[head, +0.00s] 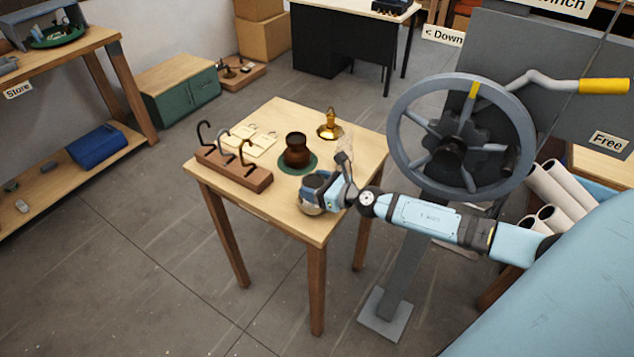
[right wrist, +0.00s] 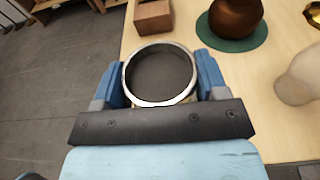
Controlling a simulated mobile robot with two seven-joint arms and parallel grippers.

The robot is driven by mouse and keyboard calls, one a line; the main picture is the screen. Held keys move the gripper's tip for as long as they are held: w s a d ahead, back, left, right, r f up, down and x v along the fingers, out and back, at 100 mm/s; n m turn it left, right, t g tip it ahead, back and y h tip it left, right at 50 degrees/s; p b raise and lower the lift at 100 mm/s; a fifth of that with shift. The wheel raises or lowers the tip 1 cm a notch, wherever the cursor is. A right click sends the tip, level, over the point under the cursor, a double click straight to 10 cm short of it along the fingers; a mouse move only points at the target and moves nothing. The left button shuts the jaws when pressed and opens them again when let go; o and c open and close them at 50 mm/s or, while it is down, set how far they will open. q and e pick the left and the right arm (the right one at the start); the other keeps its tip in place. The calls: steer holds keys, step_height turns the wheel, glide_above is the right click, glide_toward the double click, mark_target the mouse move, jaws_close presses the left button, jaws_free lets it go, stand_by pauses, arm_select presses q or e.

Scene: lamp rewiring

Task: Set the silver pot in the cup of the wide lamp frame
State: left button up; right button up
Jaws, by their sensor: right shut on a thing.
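My right gripper (head: 322,190) is low over the front right part of the small table (head: 225,200). In the right wrist view its two blue fingers (right wrist: 160,85) are shut on the sides of a round, open-topped pot with a shiny silver rim (right wrist: 160,76), dark inside. In the head view the gripper mostly hides this pot; a tan rounded piece (head: 310,209) shows under it. I cannot tell whether it touches the table. I cannot pick out the wide lamp frame or its cup for certain. My left gripper is not in view.
A brown pot (head: 296,152) stands on a green mat (head: 283,166) behind the gripper. A large grey wheel (head: 408,150) stands close right.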

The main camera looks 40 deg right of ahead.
steer(key=shift+s+a+r, duration=0.2)
steer(key=shift+a+r, duration=0.05)
steer(key=shift+f, duration=0.2)
steer(key=o, duration=1.5)
steer(key=shift+d+f, duration=0.1)
steer(key=shift+o, duration=0.2)
